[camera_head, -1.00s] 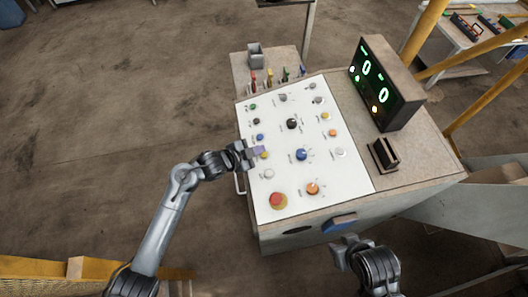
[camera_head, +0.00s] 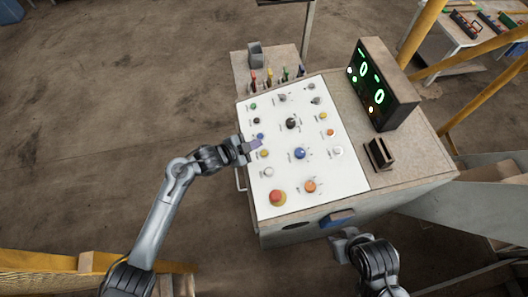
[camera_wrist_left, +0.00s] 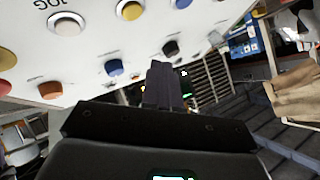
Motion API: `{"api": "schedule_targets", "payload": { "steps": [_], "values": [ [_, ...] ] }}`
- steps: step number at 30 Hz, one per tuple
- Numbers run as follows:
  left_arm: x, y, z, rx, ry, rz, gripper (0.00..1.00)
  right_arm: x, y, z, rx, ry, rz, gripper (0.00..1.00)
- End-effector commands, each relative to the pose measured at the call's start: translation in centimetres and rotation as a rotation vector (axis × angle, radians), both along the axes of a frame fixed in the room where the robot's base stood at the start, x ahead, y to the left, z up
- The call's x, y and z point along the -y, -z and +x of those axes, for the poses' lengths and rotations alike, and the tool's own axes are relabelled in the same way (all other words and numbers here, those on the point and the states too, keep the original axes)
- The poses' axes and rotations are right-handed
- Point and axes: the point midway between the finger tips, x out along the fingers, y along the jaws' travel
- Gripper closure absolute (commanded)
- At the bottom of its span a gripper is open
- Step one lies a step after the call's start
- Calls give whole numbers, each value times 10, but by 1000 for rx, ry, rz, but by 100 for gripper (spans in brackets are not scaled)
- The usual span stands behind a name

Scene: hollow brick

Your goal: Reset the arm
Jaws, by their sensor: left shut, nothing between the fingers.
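My left gripper (camera_head: 256,144) is shut and empty over the left edge of the white control panel (camera_head: 345,172), close to a blue button (camera_head: 260,136) and above a yellow button (camera_head: 264,153). I cannot tell whether the fingers touch the panel. My right gripper (camera_head: 342,240) is at the console's front edge, near a blue part (camera_head: 338,218); its finger opening is unclear.
A red mushroom button (camera_head: 278,197) and an orange knob (camera_head: 310,186) sit at the panel's near end. A black display box (camera_head: 382,85) with green digits stands at the right. A grey cup (camera_head: 256,55) stands behind. Open floor (camera_head: 110,100) lies left.

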Motion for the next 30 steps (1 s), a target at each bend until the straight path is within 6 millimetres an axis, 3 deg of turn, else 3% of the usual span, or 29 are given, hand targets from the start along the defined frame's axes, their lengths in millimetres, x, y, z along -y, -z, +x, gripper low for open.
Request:
{"api": "schedule_targets", "payload": {
  "steps": [8, 14, 20, 24, 30],
  "values": [
    [-1, 1, -4, -8, -18, 3, 100, -1, -1, 0, 0, 2, 3, 57],
    [-20, 9, -33, -81, -178, 24, 100, -1, -6, 0, 0, 2, 3, 57],
    [-79, 12, -102, -268, -510, 50, 100, -1, -14, 0, 0, 2, 3, 57],
    [-129, 5, -168, -443, -761, 59, 100, -1, -19, 0, 0, 2, 3, 57],
    [-182, -15, -258, -668, -1034, 60, 100, 0, -24, 0, 0, 2, 2, 57]
  ]
}}
